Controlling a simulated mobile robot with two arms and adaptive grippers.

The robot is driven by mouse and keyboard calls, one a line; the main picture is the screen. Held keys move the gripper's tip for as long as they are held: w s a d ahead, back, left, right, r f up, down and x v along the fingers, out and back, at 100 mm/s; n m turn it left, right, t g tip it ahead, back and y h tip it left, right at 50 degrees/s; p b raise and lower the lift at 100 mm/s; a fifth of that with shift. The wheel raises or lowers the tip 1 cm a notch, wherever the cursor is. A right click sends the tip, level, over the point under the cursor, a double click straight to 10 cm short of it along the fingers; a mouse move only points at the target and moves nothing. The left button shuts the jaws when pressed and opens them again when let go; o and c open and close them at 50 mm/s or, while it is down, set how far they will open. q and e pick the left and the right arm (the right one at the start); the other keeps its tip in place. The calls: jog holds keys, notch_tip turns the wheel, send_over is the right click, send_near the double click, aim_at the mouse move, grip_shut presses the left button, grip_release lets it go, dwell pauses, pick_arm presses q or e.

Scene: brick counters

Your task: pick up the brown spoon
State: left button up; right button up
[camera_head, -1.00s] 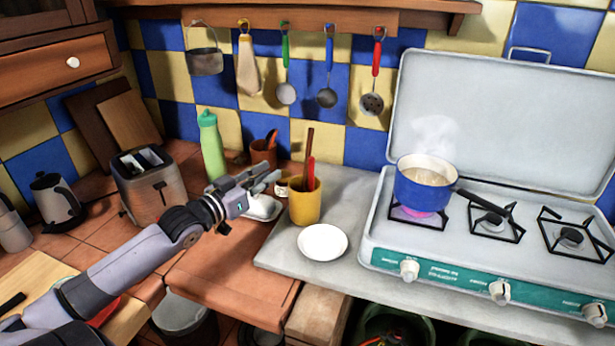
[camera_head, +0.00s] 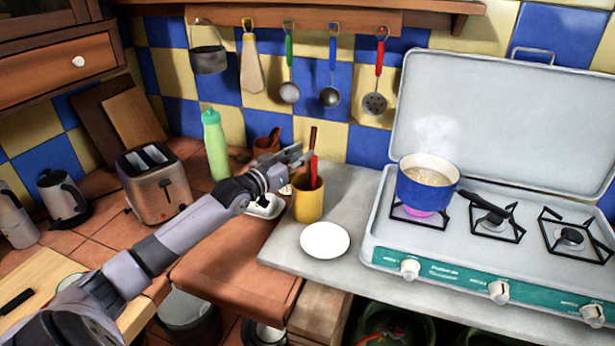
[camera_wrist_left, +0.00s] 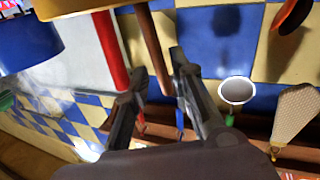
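The brown spoon (camera_head: 313,136) stands upright in the yellow cup (camera_head: 308,206), its thin wooden handle above the rim beside a red utensil (camera_head: 313,172). In the left wrist view the brown handle (camera_wrist_left: 152,40) comes down between my fingers, with the red utensil (camera_wrist_left: 111,52) to its left. My left gripper (camera_head: 304,155) is just above the cup's rim, near the handles. In the left wrist view my left gripper (camera_wrist_left: 160,75) is open, with a gap between the fingers. Whether either finger touches the handle I cannot tell. My right gripper is not in view.
A white plate (camera_head: 325,240) lies right of the cup. A green bottle (camera_head: 215,146), a brown cup (camera_head: 264,149) and a small white dish (camera_head: 266,207) stand close by. The stove (camera_head: 480,262) with a blue pot (camera_head: 424,188) is at the right. Utensils hang above.

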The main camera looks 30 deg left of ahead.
aim_at(310, 146)
pick_arm(q)
jog(key=w, duration=0.1)
jog(key=w+r+p, duration=0.1)
jog(key=w, duration=0.1)
jog(key=shift+w+d, duration=0.2)
jog(key=shift+w, duration=0.05)
jog(key=shift+w+d, duration=0.1)
jog(key=shift+w, duration=0.45)
grip_shut()
